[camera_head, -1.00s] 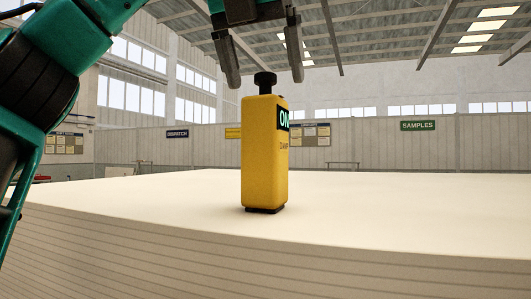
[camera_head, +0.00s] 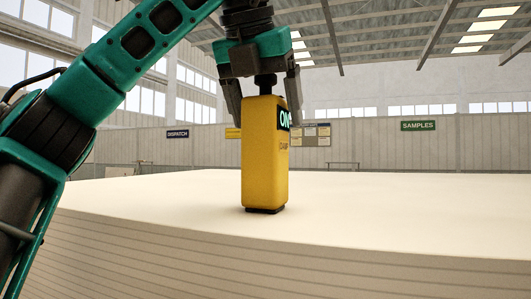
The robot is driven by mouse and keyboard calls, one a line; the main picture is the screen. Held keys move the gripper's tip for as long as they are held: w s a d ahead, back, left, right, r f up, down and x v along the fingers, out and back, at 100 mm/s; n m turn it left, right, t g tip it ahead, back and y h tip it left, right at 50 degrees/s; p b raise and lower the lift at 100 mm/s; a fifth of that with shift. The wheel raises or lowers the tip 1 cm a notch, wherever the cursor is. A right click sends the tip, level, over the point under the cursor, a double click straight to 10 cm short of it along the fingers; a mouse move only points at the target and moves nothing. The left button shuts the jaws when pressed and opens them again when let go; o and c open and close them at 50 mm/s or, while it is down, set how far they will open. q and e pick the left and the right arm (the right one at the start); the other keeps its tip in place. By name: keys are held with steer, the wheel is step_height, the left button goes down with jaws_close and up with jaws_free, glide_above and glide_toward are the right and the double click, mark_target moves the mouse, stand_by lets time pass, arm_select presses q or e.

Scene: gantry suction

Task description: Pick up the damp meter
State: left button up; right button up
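The damp meter (camera_head: 264,155) is a yellow upright block with a black knob on top, a dark foot and a green-and-white label on its right side. It stands on the pale stacked surface (camera_head: 400,215) in the head view. My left gripper (camera_head: 264,112) points down over it from above. Its two dark fingers are spread on either side of the meter's top, with the knob between them. The left finger is apart from or just beside the body; contact cannot be told. The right gripper is not in view.
The pale top is clear around the meter. Its layered front edge (camera_head: 300,265) runs across the bottom of the view. Far off stand a wall with a green SAMPLES sign (camera_head: 418,125), a DISPATCH sign (camera_head: 178,134) and notice boards (camera_head: 311,135).

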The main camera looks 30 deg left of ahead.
arm_select(q)
steer(key=shift+r, duration=0.1)
jaws_close()
stand_by(0.5)
